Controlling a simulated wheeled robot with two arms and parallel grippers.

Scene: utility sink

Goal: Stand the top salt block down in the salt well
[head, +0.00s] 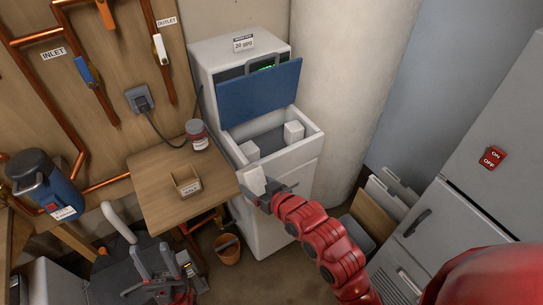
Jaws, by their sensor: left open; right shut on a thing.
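The salt well (313,141) is the open bin in the top of a white cabinet, below a raised blue lid (262,92). The gripper partly hides this block. My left gripper (153,262) is open and empty at the lower left, away from the well.
A small wooden table (155,205) stands left of the cabinet, with a labelled open box (186,182) and a lidded jar (197,134). An orange bucket (228,249) is on the floor. A white tank (340,85) stands behind right, and a grey appliance (470,190) at right.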

